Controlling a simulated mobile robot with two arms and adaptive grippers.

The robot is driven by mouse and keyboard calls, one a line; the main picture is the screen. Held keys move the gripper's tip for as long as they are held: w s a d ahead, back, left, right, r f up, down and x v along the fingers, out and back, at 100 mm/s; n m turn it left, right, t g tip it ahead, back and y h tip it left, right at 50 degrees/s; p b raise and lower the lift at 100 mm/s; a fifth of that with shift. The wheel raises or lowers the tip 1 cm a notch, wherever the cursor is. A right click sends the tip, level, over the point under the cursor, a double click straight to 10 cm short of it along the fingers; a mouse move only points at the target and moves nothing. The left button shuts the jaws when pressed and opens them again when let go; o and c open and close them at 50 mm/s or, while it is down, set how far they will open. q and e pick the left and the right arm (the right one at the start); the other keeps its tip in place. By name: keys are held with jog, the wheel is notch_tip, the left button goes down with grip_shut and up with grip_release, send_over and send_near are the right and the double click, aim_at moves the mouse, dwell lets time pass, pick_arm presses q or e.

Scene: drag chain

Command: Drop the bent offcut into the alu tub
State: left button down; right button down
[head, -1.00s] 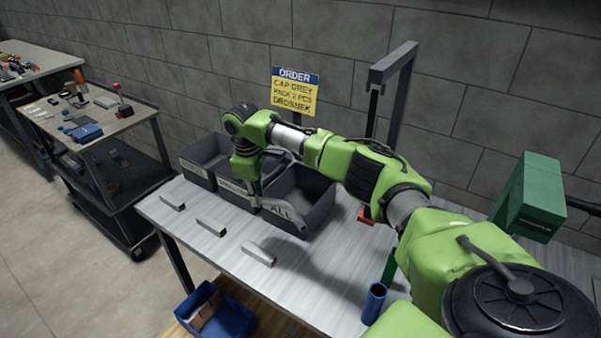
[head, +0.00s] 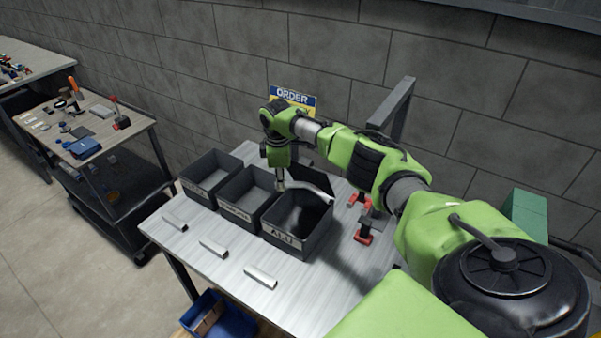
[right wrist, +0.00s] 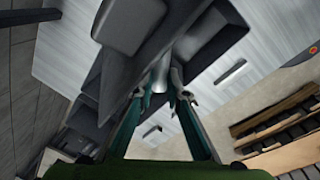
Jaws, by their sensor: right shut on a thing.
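The bent offcut (head: 312,188) is a grey, angled strip in the head view. My right gripper (head: 281,186) is shut on its left end, and the strip reaches right over the back part of the alu tub. The alu tub (head: 288,240) is a dark open bin labelled ALU, the rightmost of three. The offcut is above the tub's back rim; whether it touches the rim is unclear. In the right wrist view my right gripper's fingers (right wrist: 170,92) show close together, with the held part hard to make out. My left gripper is not in view.
Two more labelled grey bins (head: 236,213) stand left of the tub. Several short light profiles, including one (head: 260,278), lie along the table's front. A red and black fixture (head: 363,237) and a dark upright frame stand at right. A blue box (head: 232,322) is below the front edge.

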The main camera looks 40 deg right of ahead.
notch_tip(320, 180, down, 4)
jog(key=shift+w+r+b, duration=0.1)
jog(key=shift+b, duration=1.15)
jog(key=shift+r, duration=0.1)
jog(key=c, duration=1.9)
grip_release()
jog(key=shift+s+a+r, duration=0.1)
jog(key=shift+s+r, duration=0.05)
jog(key=shift+r, duration=1.2)
jog(key=shift+s+a+r, duration=0.1)
jog(key=shift+r, duration=1.2)
jog(key=shift+s+a+r, duration=0.1)
jog(key=shift+s+r, duration=0.05)
jog(key=shift+r, duration=1.2)
